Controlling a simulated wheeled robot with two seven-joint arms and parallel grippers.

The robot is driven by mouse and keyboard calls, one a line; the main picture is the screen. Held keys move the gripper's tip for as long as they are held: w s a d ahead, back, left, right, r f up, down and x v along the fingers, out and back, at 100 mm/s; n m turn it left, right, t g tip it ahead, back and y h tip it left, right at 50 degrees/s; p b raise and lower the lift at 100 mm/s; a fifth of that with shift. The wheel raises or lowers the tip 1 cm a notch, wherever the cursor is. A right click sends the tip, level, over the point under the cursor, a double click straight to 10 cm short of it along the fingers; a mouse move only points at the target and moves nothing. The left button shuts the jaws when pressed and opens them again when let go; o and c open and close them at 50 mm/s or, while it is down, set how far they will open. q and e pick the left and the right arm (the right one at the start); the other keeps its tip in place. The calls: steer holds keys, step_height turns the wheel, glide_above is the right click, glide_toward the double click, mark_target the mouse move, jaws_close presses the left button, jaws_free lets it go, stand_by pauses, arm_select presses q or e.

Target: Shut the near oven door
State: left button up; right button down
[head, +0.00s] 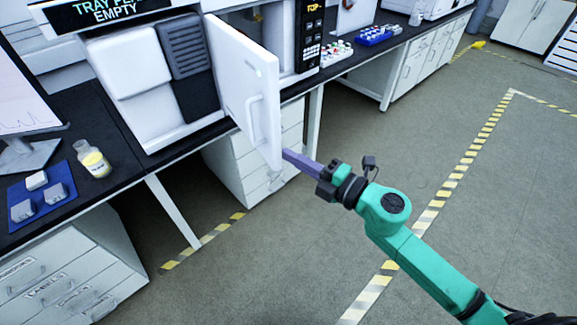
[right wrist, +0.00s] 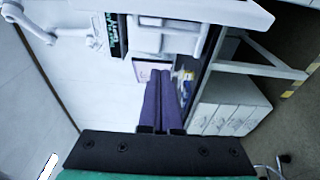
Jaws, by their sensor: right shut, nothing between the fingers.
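The near oven door (head: 243,88) is white with a vertical bar handle (head: 254,117). It stands open, swung out from the white instrument stack toward me. My right gripper (head: 286,155) is shut and empty, its purple fingers at the lower outer edge of the door; I cannot tell whether they touch it. In the right wrist view the shut fingers (right wrist: 164,100) point toward the door (right wrist: 205,10), which spans the top of the picture with its handle. My left gripper is not in view.
The stack stands on a black-topped bench (head: 120,135). A blue rack (head: 376,36) sits farther along the bench. The floor around my right arm is clear.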

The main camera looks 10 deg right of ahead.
mark_target(274, 130)
steer(key=w+d+p+x, duration=0.1)
steer(key=p+x, duration=0.2)
steer(key=x, duration=0.9)
steer(key=d, duration=0.2)
steer(key=w+d, duration=0.1)
steer(key=shift+d+f, duration=0.3)
steer(key=shift+d, duration=0.15)
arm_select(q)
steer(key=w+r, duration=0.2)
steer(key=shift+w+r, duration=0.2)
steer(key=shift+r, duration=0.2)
arm_select(e)
steer(key=shift+s, duration=0.1)
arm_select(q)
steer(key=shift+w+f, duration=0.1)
